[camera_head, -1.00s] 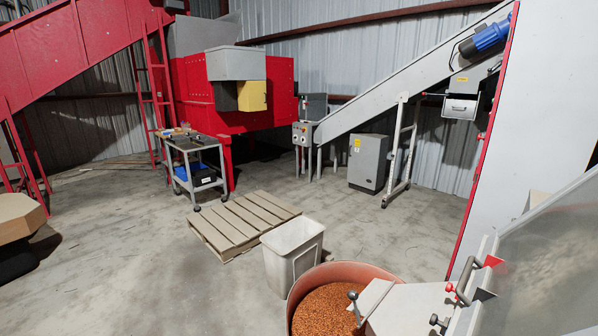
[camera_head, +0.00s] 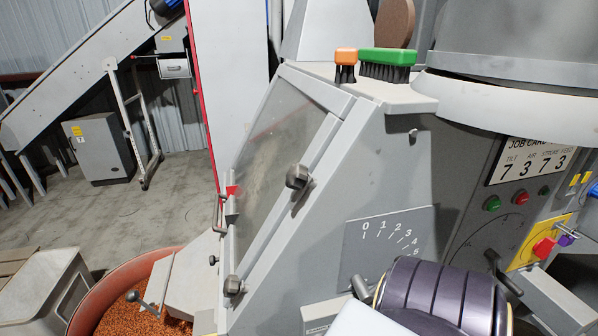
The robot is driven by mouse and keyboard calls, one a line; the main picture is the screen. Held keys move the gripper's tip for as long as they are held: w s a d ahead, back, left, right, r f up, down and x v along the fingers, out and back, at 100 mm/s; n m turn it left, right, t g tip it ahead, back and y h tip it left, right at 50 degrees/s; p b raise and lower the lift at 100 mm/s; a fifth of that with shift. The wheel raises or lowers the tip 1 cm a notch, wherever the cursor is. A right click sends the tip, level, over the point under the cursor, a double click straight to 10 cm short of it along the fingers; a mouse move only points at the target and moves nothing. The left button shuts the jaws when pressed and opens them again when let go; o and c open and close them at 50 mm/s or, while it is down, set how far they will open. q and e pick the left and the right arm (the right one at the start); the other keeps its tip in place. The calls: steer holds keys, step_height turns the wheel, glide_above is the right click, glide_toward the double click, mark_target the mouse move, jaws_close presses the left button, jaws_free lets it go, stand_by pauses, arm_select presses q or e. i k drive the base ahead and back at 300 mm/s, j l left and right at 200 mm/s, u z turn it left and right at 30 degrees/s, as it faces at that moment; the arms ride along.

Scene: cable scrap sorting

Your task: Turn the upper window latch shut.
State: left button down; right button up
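The upper window latch (camera_head: 297,177) is a dark grey knob on the right edge of the window frame, on the sloping side of the grey machine. I cannot tell for sure whether it is turned shut. A similar lower latch (camera_head: 232,286) sits further down the same edge. The window (camera_head: 277,140) is a cloudy, see-through panel in a grey frame and looks closed against the machine. Neither of my grippers shows in the head view.
A dark ribbed rounded body (camera_head: 440,295) fills the lower right foreground. A green brush (camera_head: 387,57) and an orange brush (camera_head: 346,56) lie on the machine's top ledge. A tub of orange granules (camera_head: 125,300) and a pale bin (camera_head: 45,290) stand lower left.

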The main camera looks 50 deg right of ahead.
mark_target(297, 178)
steer(key=l+z, duration=0.1)
steer(key=z, duration=0.35)
steer(key=l+z, duration=0.15)
steer(key=z, duration=0.25)
steer(key=l+z, duration=0.1)
steer(key=z, duration=0.35)
steer(key=k+l, duration=0.05)
